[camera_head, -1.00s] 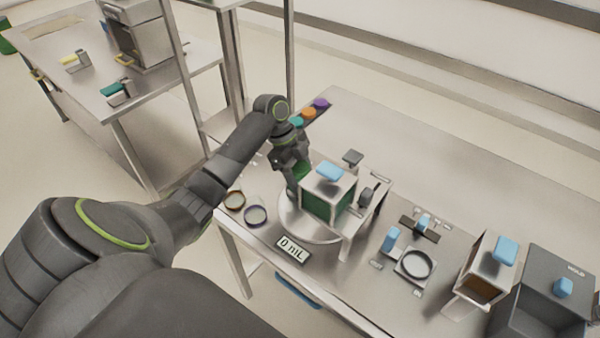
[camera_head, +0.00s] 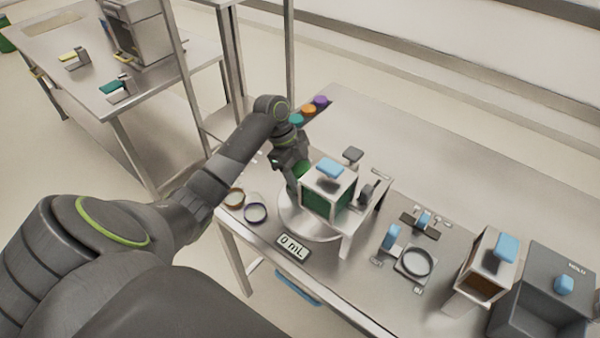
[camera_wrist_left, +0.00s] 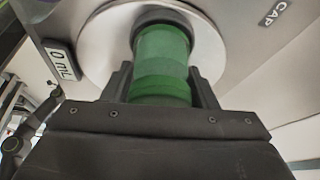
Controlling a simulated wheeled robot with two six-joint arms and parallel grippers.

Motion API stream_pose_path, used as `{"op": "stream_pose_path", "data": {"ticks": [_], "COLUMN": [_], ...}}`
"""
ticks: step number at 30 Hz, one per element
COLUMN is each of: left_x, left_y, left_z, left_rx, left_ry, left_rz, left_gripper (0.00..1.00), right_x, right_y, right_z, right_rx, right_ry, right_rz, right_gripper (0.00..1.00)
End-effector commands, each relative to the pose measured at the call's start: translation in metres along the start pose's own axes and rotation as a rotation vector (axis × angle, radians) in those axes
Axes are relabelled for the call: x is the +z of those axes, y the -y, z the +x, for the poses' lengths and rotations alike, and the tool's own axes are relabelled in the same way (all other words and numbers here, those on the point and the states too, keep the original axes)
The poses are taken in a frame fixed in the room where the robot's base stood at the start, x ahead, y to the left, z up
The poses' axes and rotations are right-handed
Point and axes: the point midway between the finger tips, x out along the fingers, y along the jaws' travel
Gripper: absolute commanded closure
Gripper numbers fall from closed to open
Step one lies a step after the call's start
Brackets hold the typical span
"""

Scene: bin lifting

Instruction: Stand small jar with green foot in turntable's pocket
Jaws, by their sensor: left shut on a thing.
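My left gripper (camera_wrist_left: 163,88) is shut on a green jar (camera_wrist_left: 162,62), with one finger on each side of it. In the left wrist view, the jar's far end meets a dark ring over the round silver turntable (camera_wrist_left: 100,55). I cannot tell whether the jar is seated in a pocket or just above it. In the head view, the gripper (camera_head: 293,178) is at the left edge of the turntable (camera_head: 303,228), beside a box with a green panel, and mostly hides the jar. The jar's foot is not clearly visible. My right gripper is not in view.
The white-framed box (camera_head: 329,190) with a blue handle stands over the turntable, close to my gripper. A "0 mL" display (camera_head: 292,247) is in front. Two ringed dishes (camera_head: 255,213) lie left. A ring fixture (camera_head: 415,263) and a grey bin (camera_head: 545,300) stand right. The back right table is clear.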

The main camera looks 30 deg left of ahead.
Motion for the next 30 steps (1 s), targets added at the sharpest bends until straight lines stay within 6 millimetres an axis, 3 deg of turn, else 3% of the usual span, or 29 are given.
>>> {"op": "stream_pose_path", "data": {"ticks": [30], "left_x": [0.0032], "left_y": [0.0003], "left_z": [0.0072], "left_rx": [-0.001], "left_ry": [0.000], "left_rz": [0.000], "left_gripper": [0.73], "right_x": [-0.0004], "right_y": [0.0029], "right_z": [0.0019], "right_rx": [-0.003], "right_ry": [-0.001], "right_rz": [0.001], "right_gripper": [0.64]}}
